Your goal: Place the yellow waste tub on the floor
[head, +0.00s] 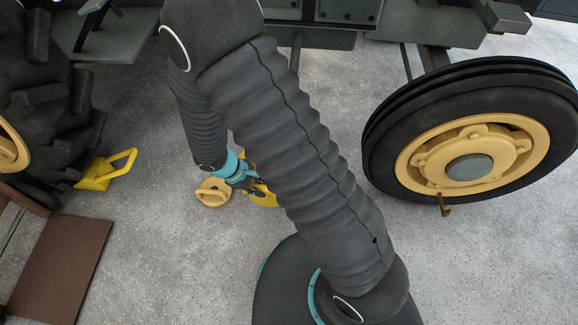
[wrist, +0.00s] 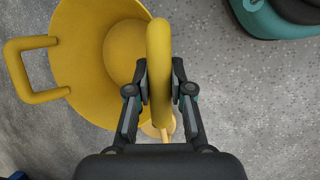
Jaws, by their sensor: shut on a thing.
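The yellow waste tub (wrist: 88,35) fills the upper left of the wrist view, its open mouth facing the camera. One loop handle (wrist: 28,68) sticks out to the left. My gripper (wrist: 160,82) is shut on the other handle, at the tub's right side. In the head view my gripper (head: 245,181) is low over the floor, left of my arm. Only a small part of the tub (head: 264,194) shows there, the rest hidden behind my gripper and arm. I cannot tell whether its base touches the floor.
A pale yellow object (head: 213,192) lies on the floor beside my gripper. A yellow wheel chock (head: 106,170) sits by the big tractor tyre (head: 50,100). The front wheel (head: 470,140) stands at right, a brown board (head: 60,265) lower left. Grey floor (head: 160,240) is clear between.

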